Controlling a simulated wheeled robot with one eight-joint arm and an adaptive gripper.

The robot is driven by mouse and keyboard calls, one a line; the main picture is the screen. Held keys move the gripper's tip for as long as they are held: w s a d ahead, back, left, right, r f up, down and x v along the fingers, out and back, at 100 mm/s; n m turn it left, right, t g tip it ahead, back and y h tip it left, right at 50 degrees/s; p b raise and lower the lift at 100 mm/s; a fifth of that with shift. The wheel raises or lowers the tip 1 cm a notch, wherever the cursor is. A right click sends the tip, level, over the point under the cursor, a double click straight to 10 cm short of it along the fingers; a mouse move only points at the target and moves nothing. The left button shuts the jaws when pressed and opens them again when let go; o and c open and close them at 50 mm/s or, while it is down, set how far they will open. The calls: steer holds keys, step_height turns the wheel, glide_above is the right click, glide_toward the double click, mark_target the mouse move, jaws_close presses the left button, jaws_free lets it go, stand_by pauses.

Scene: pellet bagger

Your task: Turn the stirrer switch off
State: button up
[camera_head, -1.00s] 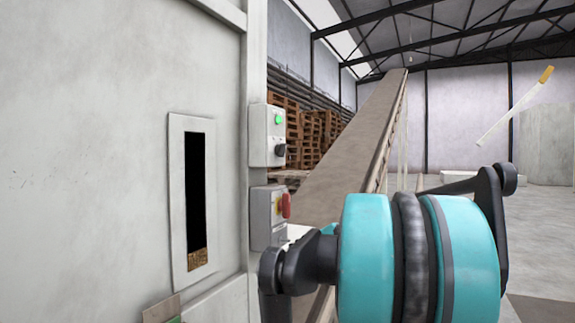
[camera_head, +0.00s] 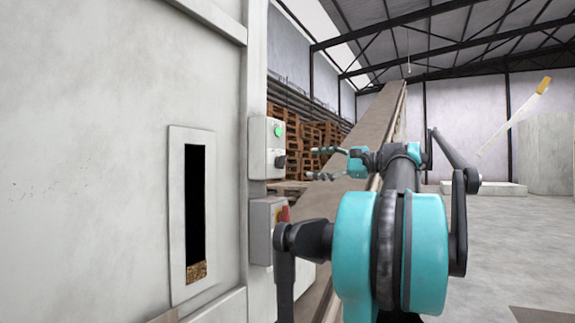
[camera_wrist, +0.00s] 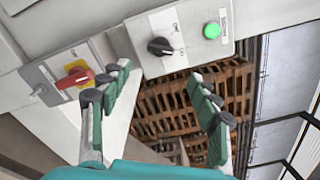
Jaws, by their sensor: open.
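The upper grey switch box (camera_head: 260,150) on the machine's right edge carries a black rotary knob (camera_head: 281,161) and a bright green lamp (camera_head: 278,131). The wrist view shows this knob (camera_wrist: 160,47) and lamp (camera_wrist: 212,31) on a light plate with small unreadable labels. Below is a second box (camera_head: 260,232) with a red handle (camera_wrist: 84,78) on a yellow plate. I cannot tell by label which is the stirrer switch. My gripper (camera_head: 316,163) is open and empty, right of the upper box at about knob height, touching nothing. Its fingers (camera_wrist: 160,75) point toward the boxes.
The machine's pale wall (camera_head: 90,150) with a dark sight window (camera_head: 195,210), pellets at its bottom, fills the left. An inclined conveyor (camera_head: 362,135) rises behind my arm. Wooden pallets (camera_wrist: 180,100) are stacked beyond. Open floor lies at right.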

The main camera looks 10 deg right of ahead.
mark_target(285, 162)
steer(key=x, duration=1)
steer(key=shift+w+a, duration=0.15)
steer(key=shift+w, duration=0.05)
steer(key=shift+c, duration=0.2)
steer(key=c, duration=1.1)
steer(key=shift+n, duration=0.3)
steer(key=n, duration=1.1)
steer(key=shift+r, duration=0.15)
steer(key=shift+n, duration=0.3)
